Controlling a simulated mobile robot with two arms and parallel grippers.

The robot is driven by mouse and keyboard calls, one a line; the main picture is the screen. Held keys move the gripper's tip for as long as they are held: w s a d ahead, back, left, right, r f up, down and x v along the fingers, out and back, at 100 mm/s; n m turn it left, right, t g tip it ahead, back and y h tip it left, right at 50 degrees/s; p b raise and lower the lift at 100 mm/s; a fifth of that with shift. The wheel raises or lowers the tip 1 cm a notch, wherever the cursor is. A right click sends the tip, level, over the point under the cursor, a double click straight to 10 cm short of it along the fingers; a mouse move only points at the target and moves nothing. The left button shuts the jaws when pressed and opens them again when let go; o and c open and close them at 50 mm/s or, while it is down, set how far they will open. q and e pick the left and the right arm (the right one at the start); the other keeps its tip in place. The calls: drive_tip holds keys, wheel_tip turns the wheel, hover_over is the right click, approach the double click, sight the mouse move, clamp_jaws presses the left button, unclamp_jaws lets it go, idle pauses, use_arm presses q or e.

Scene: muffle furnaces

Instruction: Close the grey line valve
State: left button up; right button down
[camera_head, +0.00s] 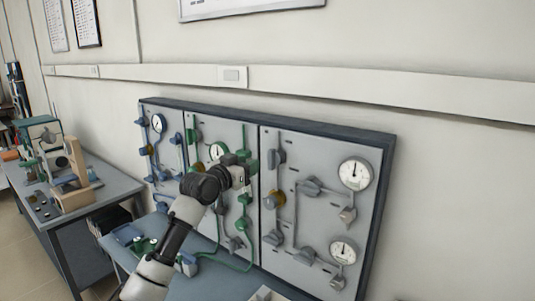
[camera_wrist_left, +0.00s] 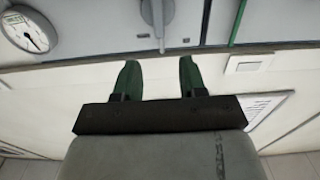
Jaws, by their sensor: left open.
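The grey line runs on the right section of a wall panel, with grey pipes and several grey valves. A grey handle in the left wrist view (camera_wrist_left: 157,16), likely this valve, points along the picture's vertical, beyond the fingertips. My left gripper (camera_head: 243,170) is in front of the green section, close to the grey one. In its wrist view its two green fingers (camera_wrist_left: 160,76) are apart with nothing between them. My right gripper is in neither view.
Two round gauges (camera_head: 355,173) are on the grey section's right side; one gauge (camera_wrist_left: 27,32) shows in the wrist view. Blue and green sections lie left. A bench (camera_head: 215,277) stands below the panel; a table with equipment (camera_head: 113,188) is far left.

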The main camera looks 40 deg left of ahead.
sight(269, 154)
use_arm(q)
drive_tip(key=w+p, duration=0.1)
drive_tip(key=w, duration=0.1)
drive_tip(key=w+p, duration=0.1)
drive_tip(key=w, duration=0.2)
drive_tip(key=w+a+p, duration=0.1)
drive_tip(key=w, duration=0.2)
drive_tip(key=shift+w, duration=0.2)
drive_tip(key=shift+w+f, duration=0.1)
drive_tip(key=shift+w, duration=0.5)
clamp_jaws()
